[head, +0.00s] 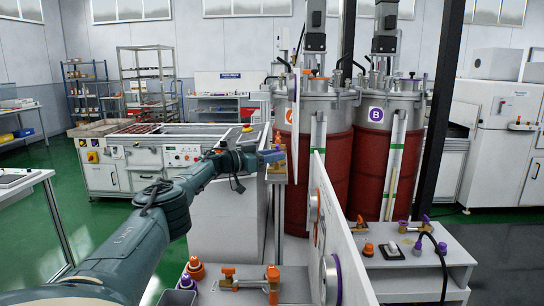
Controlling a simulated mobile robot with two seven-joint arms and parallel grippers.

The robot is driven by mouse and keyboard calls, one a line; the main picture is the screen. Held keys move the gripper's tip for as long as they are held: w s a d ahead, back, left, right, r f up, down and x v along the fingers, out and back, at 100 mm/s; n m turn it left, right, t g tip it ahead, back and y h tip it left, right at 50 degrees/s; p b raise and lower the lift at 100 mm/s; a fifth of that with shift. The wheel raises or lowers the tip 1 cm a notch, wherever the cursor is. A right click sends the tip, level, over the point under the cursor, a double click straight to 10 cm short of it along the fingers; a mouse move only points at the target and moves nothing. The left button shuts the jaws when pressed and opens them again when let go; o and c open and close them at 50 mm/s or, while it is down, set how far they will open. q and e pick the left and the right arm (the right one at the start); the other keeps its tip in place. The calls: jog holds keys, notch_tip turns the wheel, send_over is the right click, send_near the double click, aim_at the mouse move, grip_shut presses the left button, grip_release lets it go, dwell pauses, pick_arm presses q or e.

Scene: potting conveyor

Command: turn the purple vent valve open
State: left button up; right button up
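My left arm reaches in from the lower left, and its gripper (271,156) is at the centre, beside small orange fittings (278,138) on the near side of the tank marked A. Its fingertips are small here, and I cannot tell whether they are apart or touch anything. A small purple fitting (411,75) sits on the lid of the tank marked B (376,150), well right of the gripper. More purple parts show on the low right bench (442,247). I cannot tell which purple part is the vent valve. My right gripper is not in view.
An upright white panel (345,262) with round gauges stands right of my arm. A low bench (250,288) with orange valves is in front. A dark post (437,120) rises at right. A machine cabinet (135,158) stands behind my arm. Green floor is free at left.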

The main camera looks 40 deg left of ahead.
pick_arm(q)
jog(key=shift+s, duration=0.15)
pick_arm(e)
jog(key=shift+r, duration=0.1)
pick_arm(q)
jog(key=shift+s+a+p, duration=0.35)
jog(key=shift+s+p, duration=0.2)
jog(key=shift+p, duration=0.15)
jog(key=v, duration=0.5)
jog(key=shift+f, duration=0.15)
jog(key=b+v, duration=0.1)
jog(key=v, duration=0.5)
jog(key=shift+s+r, duration=0.25)
jog(key=shift+s, duration=0.1)
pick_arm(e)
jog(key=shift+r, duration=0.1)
